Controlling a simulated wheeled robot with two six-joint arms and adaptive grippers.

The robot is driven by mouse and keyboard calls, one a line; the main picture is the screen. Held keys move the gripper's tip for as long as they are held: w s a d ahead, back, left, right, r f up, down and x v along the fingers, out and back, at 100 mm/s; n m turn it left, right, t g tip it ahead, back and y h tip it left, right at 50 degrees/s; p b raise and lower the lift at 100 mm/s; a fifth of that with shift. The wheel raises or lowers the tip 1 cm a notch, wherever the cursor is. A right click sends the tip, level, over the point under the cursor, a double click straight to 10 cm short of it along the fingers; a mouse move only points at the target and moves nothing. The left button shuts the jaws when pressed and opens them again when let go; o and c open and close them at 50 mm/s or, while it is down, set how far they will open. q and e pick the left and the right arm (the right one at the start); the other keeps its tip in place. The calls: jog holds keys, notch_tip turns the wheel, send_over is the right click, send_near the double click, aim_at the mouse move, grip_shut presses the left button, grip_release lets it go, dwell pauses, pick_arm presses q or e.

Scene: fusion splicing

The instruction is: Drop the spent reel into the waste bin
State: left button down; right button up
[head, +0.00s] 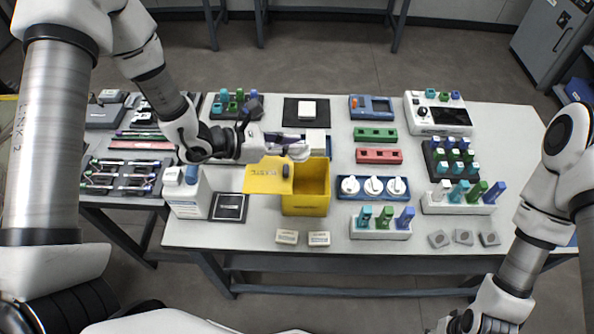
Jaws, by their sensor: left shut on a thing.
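My left gripper (286,146) is shut on a white reel (299,153), held above the back of the yellow waste bin (305,203). The bin stands near the table's front edge, with its open top facing up. A yellow flap with lettering (265,178) sticks out to the left of the bin's opening, with a small dark part on it. The reel is apart from the bin as far as I can tell. The gripper's fingers are small and partly hidden.
A blue tray with several white reels (373,187) stands right of the bin, behind a rack of colored pieces (380,228). Two small boxes (287,236) lie in front.

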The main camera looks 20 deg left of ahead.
aim_at(293, 159)
pick_arm(q)
jog(key=f, duration=0.1)
jog(key=s+f+b, duration=0.1)
jog(key=shift+d+f, duration=0.2)
jog(key=shift+f, duration=0.1)
jog(key=shift+w+d+f+b, duration=0.1)
jog(key=shift+w+f+b, duration=0.2)
jog(key=shift+f, duration=0.3)
jog(key=shift+w+d+f+b, duration=0.1)
jog(key=shift+w+f+b, duration=0.15)
jog(key=shift+f, duration=0.3)
jog(key=shift+w+a+f, duration=0.1)
jog(key=shift+w+f, duration=0.05)
jog(key=shift+s+a, duration=0.1)
jog(key=shift+s, duration=0.15)
jog(key=c, duration=1.1)
grip_release()
jog(key=shift+s+r, duration=0.1)
jog(key=shift+r, duration=0.15)
jog(key=shift+f, duration=0.1)
jog(key=v, duration=1.1)
jog(key=shift+a, duration=0.35)
